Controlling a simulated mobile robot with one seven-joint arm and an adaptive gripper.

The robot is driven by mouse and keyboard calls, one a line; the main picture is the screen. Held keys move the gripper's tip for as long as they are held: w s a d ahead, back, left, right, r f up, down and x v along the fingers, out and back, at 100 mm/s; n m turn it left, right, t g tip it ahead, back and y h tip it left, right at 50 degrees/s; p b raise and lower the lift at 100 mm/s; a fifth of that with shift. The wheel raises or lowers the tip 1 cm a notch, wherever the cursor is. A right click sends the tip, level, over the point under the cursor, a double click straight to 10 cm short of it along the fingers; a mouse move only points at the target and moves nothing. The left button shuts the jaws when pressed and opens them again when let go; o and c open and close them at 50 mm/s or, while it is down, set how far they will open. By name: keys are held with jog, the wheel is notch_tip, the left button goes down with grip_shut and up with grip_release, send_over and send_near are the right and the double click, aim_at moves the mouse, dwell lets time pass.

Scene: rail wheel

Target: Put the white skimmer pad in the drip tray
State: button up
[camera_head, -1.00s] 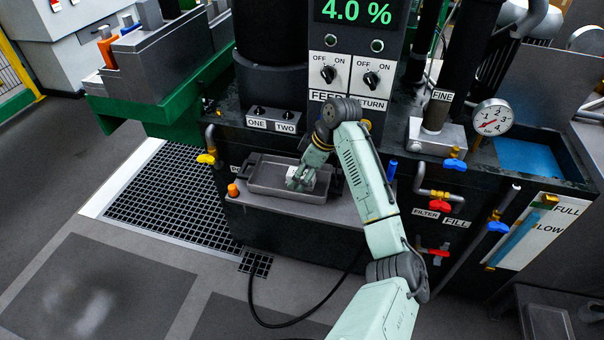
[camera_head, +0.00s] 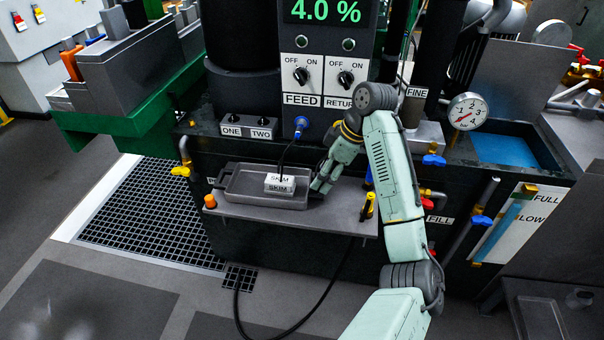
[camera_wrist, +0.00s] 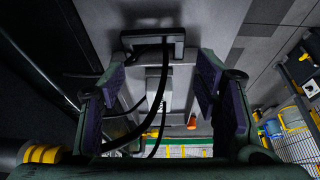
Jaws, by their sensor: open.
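The white skimmer pad (camera_head: 280,184), marked SKIM, lies inside the grey drip tray (camera_head: 237,190), toward the tray's right side. A thin black cord runs up from the pad to a blue fitting on the panel. My gripper (camera_head: 318,188) is beside the tray's right end, low over the ledge, apart from the pad and empty. In the wrist view my gripper (camera_wrist: 157,105) shows its two dark pads spread wide, with black cords passing between them.
The tray sits on a narrow grey ledge (camera_head: 335,215). An orange cap (camera_head: 210,201) is at the ledge's left end and a yellow-handled valve (camera_head: 368,206) at its right. The FEED and RETURN switch panel (camera_head: 324,80) rises behind. A floor grate (camera_head: 150,215) lies left.

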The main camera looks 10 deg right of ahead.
jog(key=shift+s+d, duration=0.2)
jog(key=shift+d, duration=0.35)
jog(key=shift+s+d, duration=0.15)
jog(key=shift+d, duration=0.4)
jog(key=shift+c, duration=0.6)
